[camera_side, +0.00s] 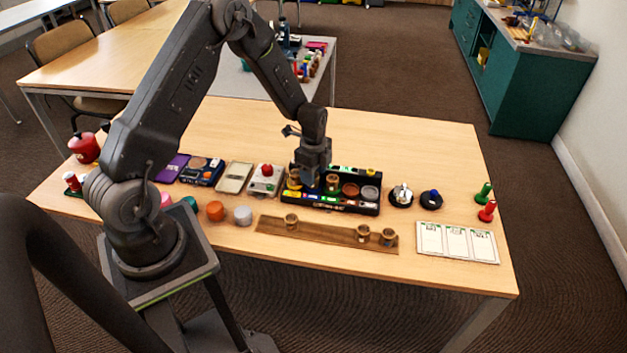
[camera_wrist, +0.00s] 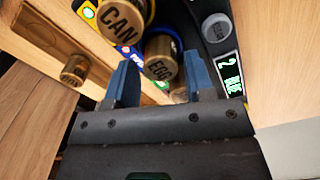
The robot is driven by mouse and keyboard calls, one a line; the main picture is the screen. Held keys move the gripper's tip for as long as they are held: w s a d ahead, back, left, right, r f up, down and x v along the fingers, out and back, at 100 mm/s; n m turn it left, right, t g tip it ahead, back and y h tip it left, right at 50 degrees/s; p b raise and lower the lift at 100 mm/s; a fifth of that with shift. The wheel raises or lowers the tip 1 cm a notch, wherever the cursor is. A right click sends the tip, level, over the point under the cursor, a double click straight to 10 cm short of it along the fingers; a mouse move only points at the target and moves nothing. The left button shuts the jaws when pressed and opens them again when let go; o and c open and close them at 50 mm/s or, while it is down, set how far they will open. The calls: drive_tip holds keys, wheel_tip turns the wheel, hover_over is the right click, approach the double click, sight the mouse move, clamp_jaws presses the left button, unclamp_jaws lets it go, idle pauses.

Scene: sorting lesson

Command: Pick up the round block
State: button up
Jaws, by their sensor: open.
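My gripper (camera_side: 313,182) points down over the black tray (camera_side: 345,208) in the side view. In the wrist view its two blue fingers (camera_wrist: 160,64) are open. A round brass block with the letters "EGG" (camera_wrist: 160,68) shows between and beyond the fingertips; I cannot tell whether they touch it. A second round brass block, lettered "CAN" (camera_wrist: 118,20), stands up and left of it. A grey round piece (camera_wrist: 216,28) sits at the right. In the side view, brass blocks (camera_side: 332,182) stand in the tray beside my gripper, with a brown round piece (camera_side: 350,190) to the right.
A wooden strip (camera_side: 325,233) with several small brass cylinders lies in front of the tray. Right of it are white cards (camera_side: 457,242), two dark round holders (camera_side: 401,195) and red and green pegs (camera_side: 487,211). Bare table (camera_side: 400,145) lies behind the tray.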

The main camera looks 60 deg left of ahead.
drive_tip(key=shift+f, duration=0.9)
drive_tip(key=shift+c, duration=0.2)
drive_tip(key=c, duration=0.6)
drive_tip(key=shift+r, duration=0.2)
drive_tip(key=shift+c, duration=0.2)
wheel_tip(320, 180, up, 4)
drive_tip(key=shift+a+r, duration=0.15)
drive_tip(key=s+a+r, duration=0.6)
drive_tip(key=s+a, duration=0.2)
drive_tip(key=shift+r, duration=0.2)
